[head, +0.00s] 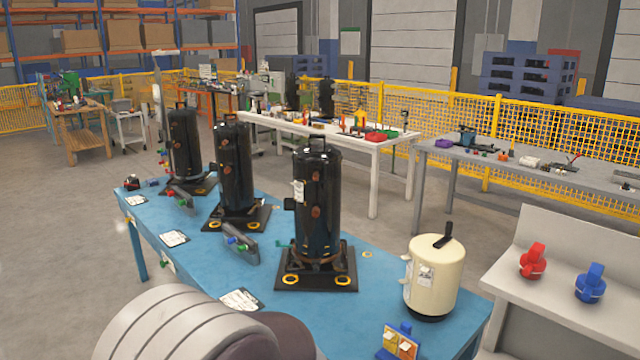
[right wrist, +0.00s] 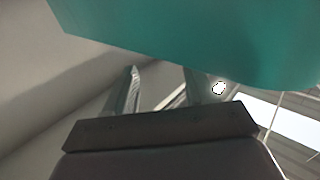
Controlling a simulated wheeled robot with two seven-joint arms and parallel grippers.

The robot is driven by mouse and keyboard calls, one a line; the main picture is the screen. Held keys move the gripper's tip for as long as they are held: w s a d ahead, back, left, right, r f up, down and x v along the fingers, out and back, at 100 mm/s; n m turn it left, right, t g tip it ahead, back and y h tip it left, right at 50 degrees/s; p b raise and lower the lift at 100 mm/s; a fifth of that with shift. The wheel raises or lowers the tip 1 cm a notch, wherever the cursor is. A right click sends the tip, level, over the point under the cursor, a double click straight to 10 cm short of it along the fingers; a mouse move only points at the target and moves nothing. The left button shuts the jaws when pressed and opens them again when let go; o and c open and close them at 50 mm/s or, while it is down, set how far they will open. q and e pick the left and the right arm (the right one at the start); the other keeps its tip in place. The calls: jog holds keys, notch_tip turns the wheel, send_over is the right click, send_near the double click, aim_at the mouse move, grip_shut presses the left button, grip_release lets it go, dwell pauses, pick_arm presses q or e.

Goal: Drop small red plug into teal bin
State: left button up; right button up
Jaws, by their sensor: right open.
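In the right wrist view, a large teal surface (right wrist: 200,35), which looks like the teal bin, fills the top, close to my right gripper (right wrist: 163,88). The gripper's two fingers stand apart with nothing visible between them. I cannot tell whether they touch the teal surface. In the head view, a red plug-like piece (head: 533,262) stands on the light grey bench at the right, next to a blue one (head: 590,284). I cannot tell whether it is the small red plug. The teal bin does not show in the head view. My left gripper is out of view.
A blue table (head: 375,262) holds three black compressors (head: 317,200) on dark base plates and a cream tank (head: 432,275). Paper labels and small coloured parts lie along its left edge. A white table (head: 345,140) and a grey table (head: 560,172) stand behind.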

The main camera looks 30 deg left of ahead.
jog(key=s+d+g+h, duration=0.1)
jog(key=s+d, duration=0.1)
jog(key=s+d+g+h+p, duration=0.1)
jog(key=s+d, duration=0.2)
jog(key=s+d+g+h+p, duration=0.1)
jog(key=s+d, duration=0.1)
jog(key=shift+s+d+f, duration=0.3)
jog(key=d+g+h+p, duration=0.1)
jog(key=w+g+h+p, duration=0.1)
jog(key=h, duration=0.1)
jog(key=shift+w+d+r+m, duration=0.15)
jog(key=shift+d+m, duration=0.2)
jog(key=shift+m, duration=0.05)
jog(key=g, duration=0.1)
jog(key=m+g+h+p, duration=0.1)
jog(key=s+r+h, duration=0.1)
jog(key=shift+d+r+g+p, duration=0.1)
jog(key=shift+d+g+p, duration=0.2)
jog(key=shift+g, duration=0.1)
jog(key=s+a+r+m+g+p, duration=0.2)
jog(key=s+a+g, duration=0.4)
jog(key=s, duration=0.4)
notch_tip(320, 180, up, 2)
jog(key=shift+a+r+m+g+h, duration=0.2)
jog(key=shift+a+m+g+h, duration=0.15)
jog(key=shift+m, duration=0.55)
